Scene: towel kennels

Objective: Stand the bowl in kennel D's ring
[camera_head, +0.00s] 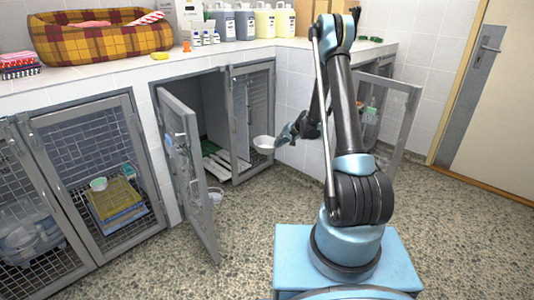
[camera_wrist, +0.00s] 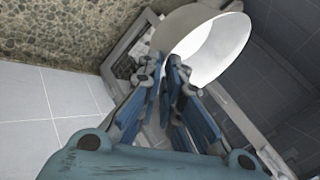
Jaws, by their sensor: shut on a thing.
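My gripper (camera_head: 283,137) is shut on the bowl (camera_head: 264,145), a white round bowl. It is held in the air in front of the kennel row, near the right side of an open kennel. In the wrist view my gripper (camera_wrist: 175,65) has its blue fingers at the rim of the bowl (camera_wrist: 178,30), which looks tilted there. I cannot read which kennel is D, and I cannot make out a ring for certain.
A closed mesh kennel (camera_head: 105,190) at left holds a yellow tray and a green bowl. Another door (camera_head: 398,115) stands open at right, behind my arm. The speckled floor (camera_head: 210,270) in front is clear.

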